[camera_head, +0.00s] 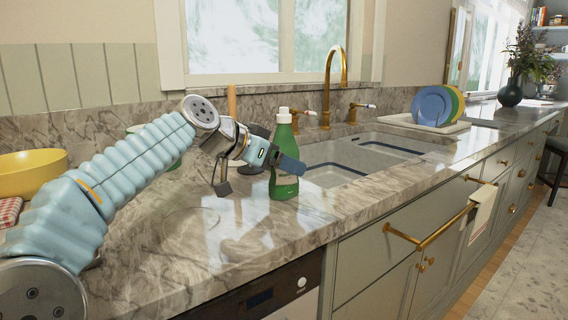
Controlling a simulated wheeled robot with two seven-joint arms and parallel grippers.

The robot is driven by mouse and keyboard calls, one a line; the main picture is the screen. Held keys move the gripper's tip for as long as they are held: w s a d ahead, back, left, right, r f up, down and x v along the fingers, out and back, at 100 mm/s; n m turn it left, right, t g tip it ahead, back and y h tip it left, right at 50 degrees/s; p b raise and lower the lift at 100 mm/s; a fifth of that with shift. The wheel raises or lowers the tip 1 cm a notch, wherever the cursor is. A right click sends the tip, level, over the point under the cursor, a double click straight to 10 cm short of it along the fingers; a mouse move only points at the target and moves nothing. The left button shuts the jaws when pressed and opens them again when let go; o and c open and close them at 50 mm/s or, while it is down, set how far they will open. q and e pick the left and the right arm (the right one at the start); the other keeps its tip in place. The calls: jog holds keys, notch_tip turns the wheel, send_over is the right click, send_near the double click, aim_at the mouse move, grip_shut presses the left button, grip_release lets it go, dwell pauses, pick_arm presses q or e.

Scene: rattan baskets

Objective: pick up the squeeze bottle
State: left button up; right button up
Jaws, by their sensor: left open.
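The squeeze bottle (284,188) is green with a white cap and stands upright on the marble counter, just left of the sink. My left gripper (258,177) is at the bottle's left side. It is open. One dark finger reaches across the front of the bottle at mid height, and the other points down to the left of it. Whether the fingers touch the bottle cannot be told. My right gripper does not show.
The double sink (345,160) with a brass faucet (331,88) lies right of the bottle. A yellow bowl (32,172) is at the far left. Plates (433,106) stand in a rack beyond the sink. The front counter (230,245) is clear.

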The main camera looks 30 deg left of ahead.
pick_arm(q)
jog(key=shift+w+d+f, duration=0.15)
jog(key=shift+w+f, duration=0.1)
jog(key=shift+w, duration=0.1)
jog(key=shift+c, duration=0.3)
jog(key=shift+r, duration=0.1)
jog(key=c, duration=1.3)
jog(key=shift+o, duration=0.2)
